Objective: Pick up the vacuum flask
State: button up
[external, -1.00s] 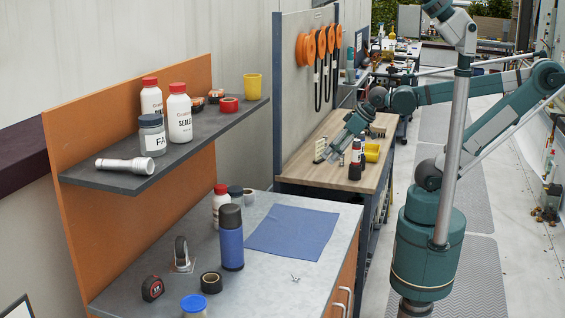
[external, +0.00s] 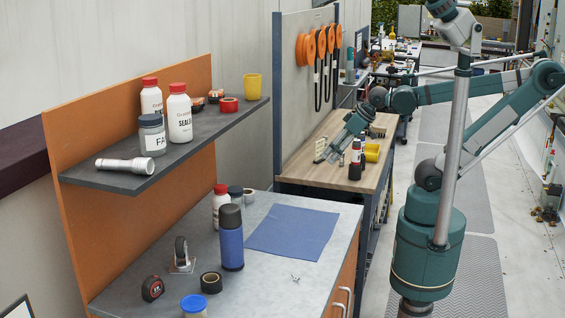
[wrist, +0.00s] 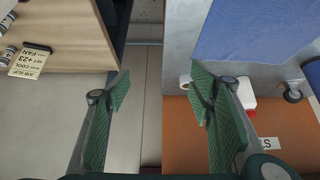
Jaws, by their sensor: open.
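The vacuum flask appears to be the blue cylinder with a black cap (external: 231,246), standing upright on the grey bench to the left of a blue cloth (external: 293,232). My gripper (external: 326,157) is near the wooden bench at the back, well beyond and to the right of the flask. In the wrist view my gripper (wrist: 162,90) is open, with its green finger pads wide apart and nothing between them.
Beside the flask are a white bottle with a red cap (external: 220,203), black tape (external: 211,282), a caster (external: 181,256), a tape measure (external: 152,288) and a blue-lidded jar (external: 194,305). A dark shelf (external: 200,150) with bottles and a flashlight (external: 124,166) overhangs the bench's back.

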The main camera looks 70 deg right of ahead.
jog(key=o, duration=0.3)
